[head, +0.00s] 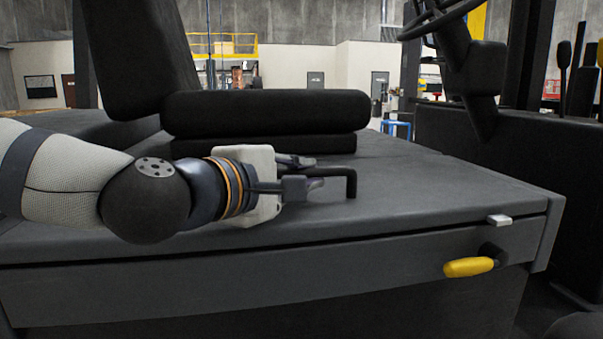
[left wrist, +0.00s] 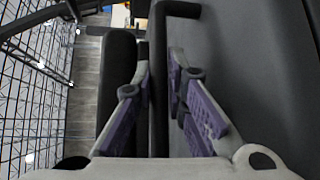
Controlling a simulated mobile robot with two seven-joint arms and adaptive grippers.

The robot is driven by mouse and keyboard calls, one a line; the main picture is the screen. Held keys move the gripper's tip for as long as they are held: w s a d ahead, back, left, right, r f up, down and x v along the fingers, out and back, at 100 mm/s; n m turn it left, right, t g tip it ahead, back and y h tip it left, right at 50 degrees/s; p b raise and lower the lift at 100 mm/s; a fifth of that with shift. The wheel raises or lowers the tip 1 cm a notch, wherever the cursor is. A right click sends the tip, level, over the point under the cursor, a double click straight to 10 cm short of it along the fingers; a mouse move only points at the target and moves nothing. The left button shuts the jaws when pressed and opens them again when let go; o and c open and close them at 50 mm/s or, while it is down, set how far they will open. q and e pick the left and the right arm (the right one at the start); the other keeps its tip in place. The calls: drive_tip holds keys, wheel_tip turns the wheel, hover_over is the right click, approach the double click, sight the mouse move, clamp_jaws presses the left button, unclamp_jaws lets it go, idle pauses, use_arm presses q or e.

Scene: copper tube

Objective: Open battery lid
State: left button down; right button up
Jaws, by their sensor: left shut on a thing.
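The battery lid (head: 430,200) is the broad dark grey top of the vehicle body, lying about flat under the seat. A thin dark gap runs along its front edge; I cannot tell whether it is slightly raised. A black bent handle (head: 351,182) stands on the lid. My left gripper (head: 312,186) reaches it from the left and is shut on its bar. In the left wrist view the handle (left wrist: 158,60) runs between the purple-padded fingers of the left gripper (left wrist: 162,70). My right gripper is not in view.
The black seat (head: 265,112) sits on the lid behind my left gripper. A steering wheel (head: 440,18) and column rise at the right. A silver tab (head: 499,220) and a yellow-gripped lever (head: 468,267) are at the front right. Space before the front panel looks clear.

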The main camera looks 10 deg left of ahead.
use_arm(q)
drive_tip(key=shift+r, duration=0.55)
drive_tip(key=w+a+r+n+g+p, duration=0.2)
drive_tip(key=w+r+g, duration=0.3)
drive_tip(key=r, duration=0.6)
drive_tip(key=shift+w+r+n, duration=0.2)
drive_tip(key=shift+w+n, duration=0.65)
drive_tip(key=shift+n, duration=0.05)
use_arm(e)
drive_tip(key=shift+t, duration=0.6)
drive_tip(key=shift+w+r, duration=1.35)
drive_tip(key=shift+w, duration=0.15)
use_arm(q)
drive_tip(key=shift+a, duration=0.1)
